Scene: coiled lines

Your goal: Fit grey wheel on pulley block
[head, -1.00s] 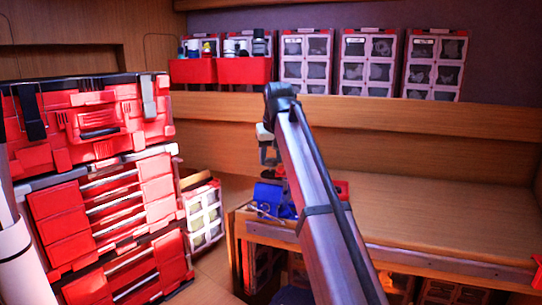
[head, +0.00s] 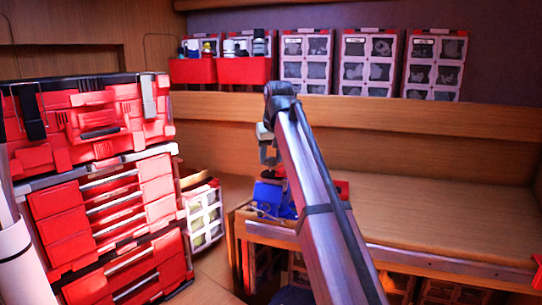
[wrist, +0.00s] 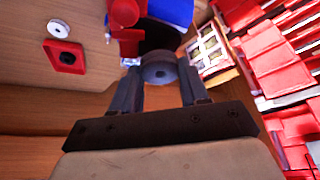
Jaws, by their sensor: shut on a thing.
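My gripper (wrist: 160,75) is shut on a dark grey wheel (wrist: 159,70), which sits between the two fingertips in the wrist view. Just beyond the wheel is a dark round shape beside a blue part (wrist: 173,11) and red parts (wrist: 125,12); I cannot tell which of these is the pulley block. The wheel looks apart from them, but its height is unclear. In the head view, my gripper (head: 270,158) hangs above the blue part (head: 272,197) at the left end of the bench, and my arm hides some of that area.
A red square piece with a dark centre (wrist: 65,57) and a pale round disc (wrist: 60,28) lie on the wooden bench (head: 430,215). Red drawer cases (head: 105,215) stand at the left. The bench to the right is clear.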

